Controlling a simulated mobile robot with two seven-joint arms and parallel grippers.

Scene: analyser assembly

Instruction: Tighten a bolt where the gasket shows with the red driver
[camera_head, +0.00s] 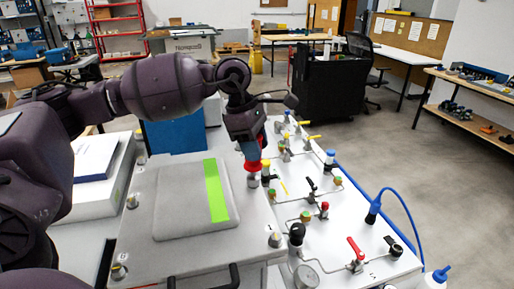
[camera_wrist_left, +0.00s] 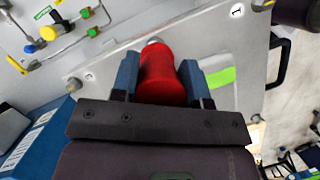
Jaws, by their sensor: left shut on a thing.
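My left gripper (camera_head: 249,152) is shut on the red driver (camera_head: 254,165), over the far right corner of the grey cover plate (camera_head: 140,225). The driver points down, its lower end at or just above a silver bolt (camera_head: 253,181); I cannot tell whether they touch. In the left wrist view the blue fingers (camera_wrist_left: 160,80) hold the red driver (camera_wrist_left: 163,78) from both sides. Other bolts stand at the plate's left edge (camera_head: 132,201), near left corner (camera_head: 119,271) and near right corner (camera_head: 275,239). I cannot make out the gasket. My right gripper is not in view.
A raised panel with a green strip (camera_head: 215,190) lies on the plate. To the right, a white board (camera_head: 340,225) carries several valves, fittings and a blue hose (camera_head: 403,215). A blue box (camera_head: 175,137) stands behind the plate. A black handle (camera_head: 222,280) is at the front.

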